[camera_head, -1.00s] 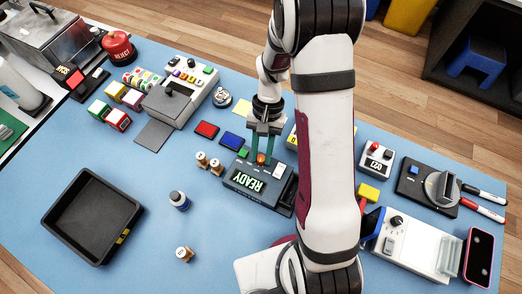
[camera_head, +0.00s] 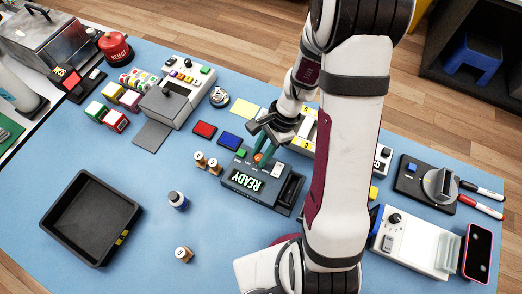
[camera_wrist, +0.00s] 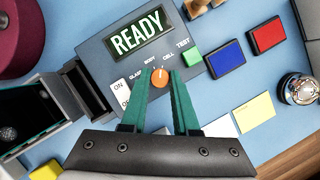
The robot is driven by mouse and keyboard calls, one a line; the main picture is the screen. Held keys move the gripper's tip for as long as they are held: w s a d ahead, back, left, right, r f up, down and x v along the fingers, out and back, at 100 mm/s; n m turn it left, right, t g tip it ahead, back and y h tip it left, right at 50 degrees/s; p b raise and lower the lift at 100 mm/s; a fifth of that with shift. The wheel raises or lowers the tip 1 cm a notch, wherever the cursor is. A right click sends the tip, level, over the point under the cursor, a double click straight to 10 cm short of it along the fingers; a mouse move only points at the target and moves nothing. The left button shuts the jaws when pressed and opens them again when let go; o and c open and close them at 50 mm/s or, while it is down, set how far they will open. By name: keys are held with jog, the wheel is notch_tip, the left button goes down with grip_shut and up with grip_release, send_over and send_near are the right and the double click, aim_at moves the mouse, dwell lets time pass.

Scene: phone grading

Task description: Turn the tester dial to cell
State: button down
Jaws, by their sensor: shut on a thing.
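The dark grey tester (camera_head: 233,178) shows READY in green on its display; the display also shows in the wrist view (camera_wrist: 139,33). Its orange dial (camera_wrist: 159,78) has GLASS, BODY and CELL printed around it. A small pale mark on the dial points up and slightly right, roughly towards CELL; its exact setting is hard to tell. My gripper (camera_wrist: 160,74) is shut on the dial, one teal finger on each side. In the head view my gripper (camera_head: 261,153) reaches down to the dial (camera_head: 258,157) from the upper right, tilted.
A green TEST button (camera_wrist: 192,57) sits close right of the dial, and an ON/OFF switch (camera_wrist: 122,95) to its left. Blue (camera_wrist: 226,59) and red (camera_wrist: 267,36) pads lie beside the tester. Small wooden stamps (camera_head: 207,163) stand left of it.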

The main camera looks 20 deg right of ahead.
jog(key=shift+m, duration=0.6)
jog(key=c, duration=0.7)
grip_release()
jog(key=shift+o, duration=0.2)
jog(key=shift+r, duration=0.1)
jog(key=s+v, duration=0.1)
jog(key=v, duration=1.4)
jog(key=shift+w+r, duration=0.25)
jog(key=shift+r, duration=0.05)
